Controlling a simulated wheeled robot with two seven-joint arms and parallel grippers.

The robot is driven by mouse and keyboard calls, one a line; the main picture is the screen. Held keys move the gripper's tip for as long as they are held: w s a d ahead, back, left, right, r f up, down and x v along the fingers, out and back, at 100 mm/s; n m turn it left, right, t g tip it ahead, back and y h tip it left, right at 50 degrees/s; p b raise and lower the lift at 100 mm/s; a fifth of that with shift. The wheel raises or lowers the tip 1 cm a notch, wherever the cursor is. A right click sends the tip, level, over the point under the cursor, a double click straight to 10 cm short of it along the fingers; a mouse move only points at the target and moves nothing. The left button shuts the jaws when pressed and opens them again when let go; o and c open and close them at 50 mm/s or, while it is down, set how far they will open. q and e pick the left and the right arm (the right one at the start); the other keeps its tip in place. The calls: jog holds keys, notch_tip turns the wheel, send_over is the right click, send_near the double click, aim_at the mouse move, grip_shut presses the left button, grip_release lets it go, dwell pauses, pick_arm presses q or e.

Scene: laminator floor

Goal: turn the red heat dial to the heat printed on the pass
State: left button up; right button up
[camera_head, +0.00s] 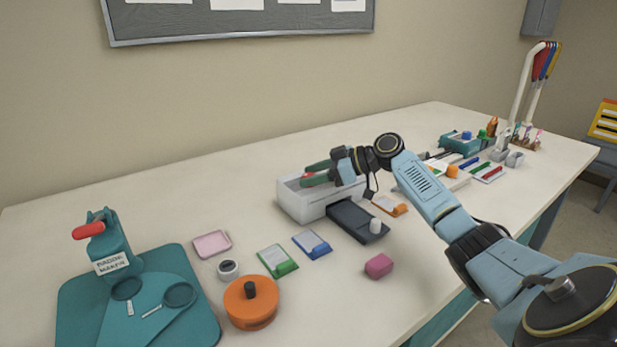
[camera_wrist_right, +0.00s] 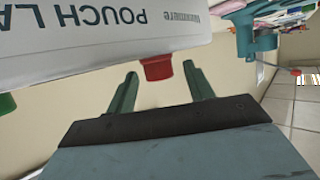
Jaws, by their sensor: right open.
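The white pouch laminator (camera_head: 300,204) stands mid-table, and its lettered body fills the top left of the right wrist view (camera_wrist_right: 100,45). The red heat dial (camera_wrist_right: 157,68) sticks out from its edge. My right gripper (camera_head: 316,173) is at the laminator's top, its green fingers apart. In the right wrist view the fingertips (camera_wrist_right: 160,72) lie on either side of the dial, with gaps visible; contact is not visible. Cards in green (camera_head: 277,261), blue (camera_head: 312,244) and orange (camera_head: 390,205) lie nearby; I cannot tell which is the pass, and their print is unreadable. My left gripper is out of view.
A dark tray (camera_head: 352,221) sits in front of the laminator. A pink block (camera_head: 379,266), an orange round container (camera_head: 252,303) and a teal badge maker (camera_head: 110,245) stand nearer. A green button (camera_wrist_right: 7,104) shows on the laminator. The table's front centre is mostly clear.

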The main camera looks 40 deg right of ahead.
jog(key=shift+w+a+f, duration=0.25)
jog(key=shift+w+a, duration=0.15)
jog(key=shift+w, duration=0.1)
jog(key=c, duration=1)
